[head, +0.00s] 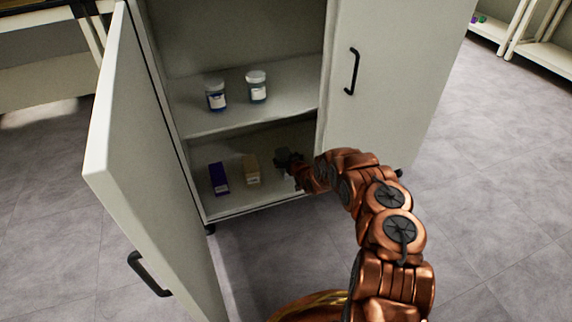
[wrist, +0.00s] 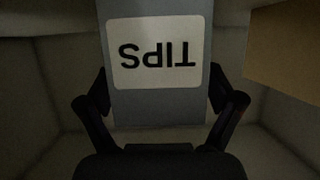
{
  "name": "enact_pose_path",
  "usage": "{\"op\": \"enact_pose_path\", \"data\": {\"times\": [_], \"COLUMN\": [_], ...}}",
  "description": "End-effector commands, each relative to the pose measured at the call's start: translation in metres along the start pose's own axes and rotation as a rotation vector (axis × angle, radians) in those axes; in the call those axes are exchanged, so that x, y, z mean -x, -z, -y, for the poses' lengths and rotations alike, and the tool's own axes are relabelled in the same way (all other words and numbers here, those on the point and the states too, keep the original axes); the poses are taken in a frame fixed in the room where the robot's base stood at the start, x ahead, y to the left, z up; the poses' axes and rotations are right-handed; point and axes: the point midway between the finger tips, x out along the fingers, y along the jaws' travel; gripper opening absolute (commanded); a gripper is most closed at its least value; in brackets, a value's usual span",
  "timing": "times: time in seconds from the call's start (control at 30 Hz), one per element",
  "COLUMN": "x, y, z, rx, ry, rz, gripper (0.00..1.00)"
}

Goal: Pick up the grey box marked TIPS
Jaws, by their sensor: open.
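The grey box marked TIPS (wrist: 160,107) fills the middle of the wrist view, with its white label upside down in the picture. My gripper (wrist: 160,80) is open, with one dark finger on each side of the box. I cannot tell whether the fingers touch it. In the head view my gripper (head: 288,160) is inside the cabinet at the lower shelf, on the right side. There the grey box cannot be made out clearly behind the gripper.
A tan box (head: 251,170) and a purple box (head: 219,179) stand left of my gripper on the lower shelf. Two white-lidded jars (head: 215,95) (head: 257,87) stand on the shelf above. The left cabinet door (head: 145,160) is open; the right door (head: 385,80) is shut.

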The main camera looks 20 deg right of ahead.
Motion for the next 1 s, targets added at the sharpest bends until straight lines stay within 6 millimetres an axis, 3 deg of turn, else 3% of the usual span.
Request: {"op": "enact_pose_path", "data": {"times": [0.13, 0.7, 1.0], "x": [0.0003, 0.0004, 0.0017], "y": [0.0001, -0.0004, 0.0028], "z": [0.0, 0.0004, 0.0005], "rx": [0.0, 0.0, 0.001], "ry": [0.0, 0.0, 0.001], "rz": [0.001, 0.001, 0.001], "gripper": [0.91, 0.31, 0.3]}}
